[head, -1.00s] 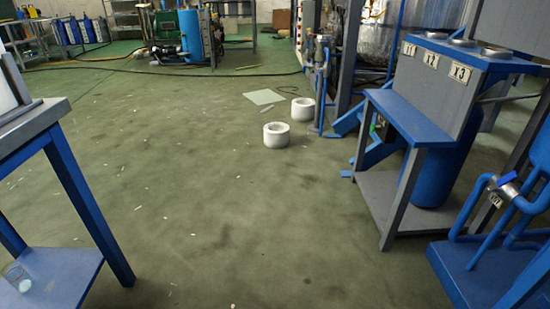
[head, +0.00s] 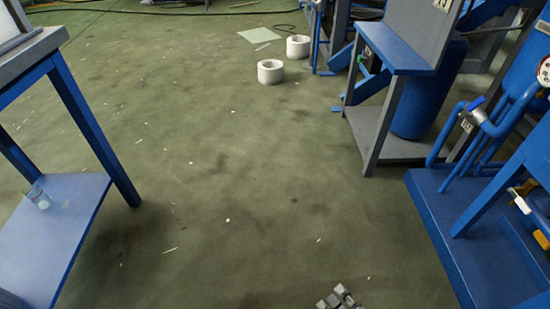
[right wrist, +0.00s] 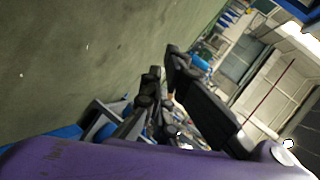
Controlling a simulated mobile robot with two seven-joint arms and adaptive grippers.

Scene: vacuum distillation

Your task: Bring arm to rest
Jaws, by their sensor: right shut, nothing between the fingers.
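My right gripper (head: 340,297) shows at the bottom edge of the head view, over bare floor. Only its grey finger parts are in the picture, and the rest of the arm is cut off. In the right wrist view its dark fingers (right wrist: 162,68) stand near the middle. It is shut with nothing held, and nothing touches it. My left gripper is not in view.
A blue-legged table (head: 85,125) with a glass on its lower shelf stands at left. A blue frame with pipes (head: 440,225) and a blue-topped stand (head: 400,50) are at right. White rings (head: 270,72) lie on the floor ahead. The middle floor is clear.

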